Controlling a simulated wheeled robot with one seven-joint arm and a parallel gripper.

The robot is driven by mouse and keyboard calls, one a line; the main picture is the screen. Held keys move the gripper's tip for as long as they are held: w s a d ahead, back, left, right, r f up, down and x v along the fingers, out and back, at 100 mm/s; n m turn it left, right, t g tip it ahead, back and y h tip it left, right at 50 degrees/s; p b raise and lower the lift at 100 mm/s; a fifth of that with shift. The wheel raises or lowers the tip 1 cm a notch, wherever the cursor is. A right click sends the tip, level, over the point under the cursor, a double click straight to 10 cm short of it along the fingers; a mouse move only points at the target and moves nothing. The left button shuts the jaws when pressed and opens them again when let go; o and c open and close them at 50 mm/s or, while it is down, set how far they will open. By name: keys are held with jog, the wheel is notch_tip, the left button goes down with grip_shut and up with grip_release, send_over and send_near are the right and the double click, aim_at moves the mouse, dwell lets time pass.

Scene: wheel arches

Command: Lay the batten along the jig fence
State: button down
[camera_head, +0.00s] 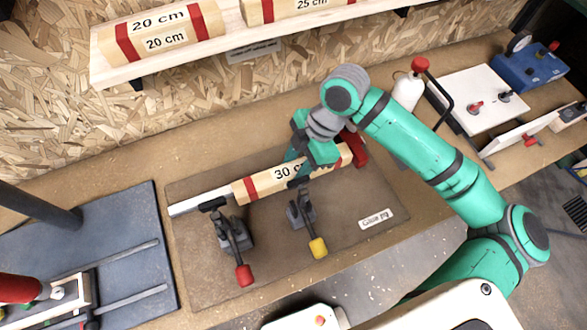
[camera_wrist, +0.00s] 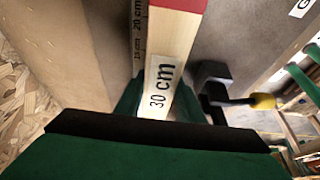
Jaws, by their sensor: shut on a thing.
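The batten (camera_head: 265,182) is pale wood with red bands and a "30 cm" label. It lies lengthwise over the brown jig board (camera_head: 345,235), in line with a pale metal strip (camera_head: 200,202) that looks like the fence. My gripper (camera_head: 303,168) is shut on the batten near its label. In the wrist view the batten (camera_wrist: 172,60) runs away from my gripper (camera_wrist: 158,108), beside a dark scale (camera_wrist: 140,35) marked "20 cm". I cannot tell whether batten and fence touch. My gripper hides part of the batten.
Two toggle clamps, one red-handled (camera_head: 235,245) and one yellow-handled (camera_head: 308,222), stand on the near side of the batten. A red part (camera_head: 354,148) is at its right end. A white bottle (camera_head: 407,92) stands behind. A shelf (camera_head: 105,76) with wooden pieces hangs above.

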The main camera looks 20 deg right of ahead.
jog(key=shift+f, duration=0.35)
jog(key=shift+f, duration=0.6)
jog(key=c, duration=1.2)
grip_release()
jog(key=shift+r, duration=0.1)
jog(key=shift+r, duration=0.3)
jog(key=v, duration=1.2)
jog(key=shift+r, duration=0.25)
jog(key=shift+s+a, duration=0.1)
